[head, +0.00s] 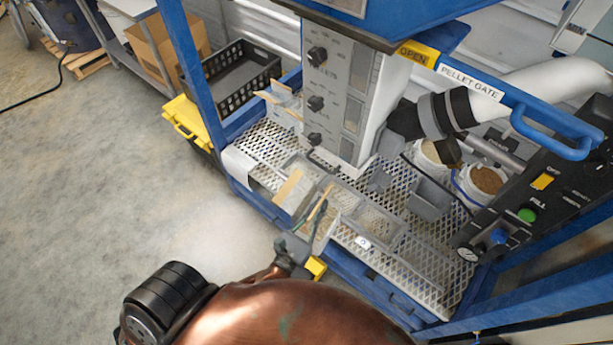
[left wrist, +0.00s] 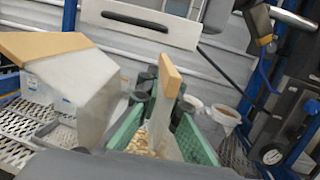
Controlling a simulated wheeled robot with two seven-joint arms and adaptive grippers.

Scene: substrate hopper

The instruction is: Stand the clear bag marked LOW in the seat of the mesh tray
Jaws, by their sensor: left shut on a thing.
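My left gripper (head: 305,238) is shut on a clear bag (head: 322,220) with a tan top strip. In the left wrist view the bag (left wrist: 160,112) stands roughly upright between the green finger pads (left wrist: 195,140), with pale pellets low down. No LOW mark can be read on it. The mesh tray (head: 420,272) is a metal deck beneath and beyond the gripper; I cannot tell whether the bag touches it. A second tan-topped bag (head: 288,186) is just left of the held one, and it looms large in the left wrist view (left wrist: 85,85). My right gripper is not in view.
Several shallow clear or grey bins (head: 378,222) sit on the mesh. A grey control column (head: 335,90) stands behind them. White buckets (head: 488,180) and a control box (head: 540,200) are at the right. Blue frame posts (head: 190,70) bound the left side.

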